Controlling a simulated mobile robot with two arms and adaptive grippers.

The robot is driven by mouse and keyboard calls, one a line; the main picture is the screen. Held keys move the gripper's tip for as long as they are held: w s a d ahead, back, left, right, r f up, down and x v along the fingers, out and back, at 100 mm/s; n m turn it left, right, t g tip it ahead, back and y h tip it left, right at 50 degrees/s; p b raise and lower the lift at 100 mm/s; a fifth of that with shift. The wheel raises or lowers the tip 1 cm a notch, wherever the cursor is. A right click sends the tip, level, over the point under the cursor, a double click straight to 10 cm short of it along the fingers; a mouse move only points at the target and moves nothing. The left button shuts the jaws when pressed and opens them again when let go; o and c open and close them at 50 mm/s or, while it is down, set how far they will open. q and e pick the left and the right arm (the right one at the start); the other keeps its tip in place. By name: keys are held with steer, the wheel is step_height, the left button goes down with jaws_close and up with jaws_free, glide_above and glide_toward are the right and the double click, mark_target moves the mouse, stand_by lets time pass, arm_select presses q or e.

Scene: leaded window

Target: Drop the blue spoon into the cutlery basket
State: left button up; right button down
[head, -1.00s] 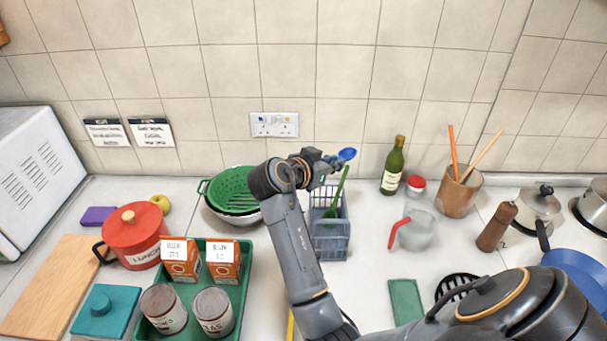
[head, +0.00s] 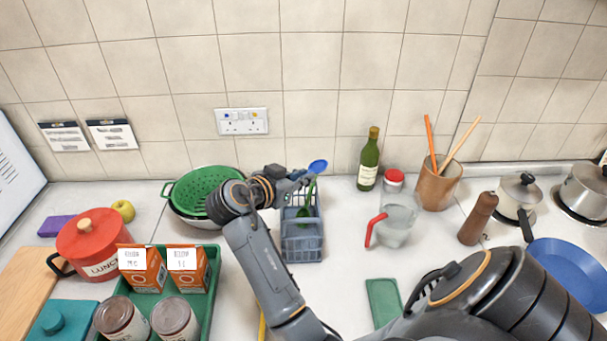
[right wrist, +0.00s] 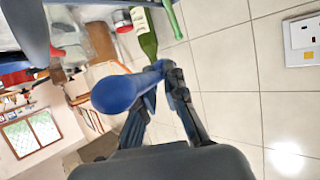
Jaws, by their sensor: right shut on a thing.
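The blue spoon (head: 318,166) is held in my right gripper (head: 302,177), its bowl pointing up and to the right. In the right wrist view the spoon's blue bowl (right wrist: 116,93) sticks out beside the closed fingers (right wrist: 172,84). The cutlery basket (head: 302,248) is a grey-blue crate on the counter, and the gripper is at its back rim in the head view, seemingly above it. The spoon's handle is mostly hidden by the gripper. My left gripper is not in view.
A green utensil (head: 306,208) stands in the basket. A green colander (head: 205,186) is to the left, partly behind my arm. A wine bottle (head: 369,165), a jug (head: 397,225) and a utensil pot (head: 437,187) stand to the right. A green tray (head: 205,300) holds boxes and cans.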

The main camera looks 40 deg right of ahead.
steer(key=c, duration=1.3)
jaws_free()
steer(key=shift+c, duration=0.2)
steer(key=shift+r, duration=0.2)
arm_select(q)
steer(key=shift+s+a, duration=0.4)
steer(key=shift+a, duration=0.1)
arm_select(e)
step_height(320, 180, up, 10)
steer(key=shift+f, duration=0.2)
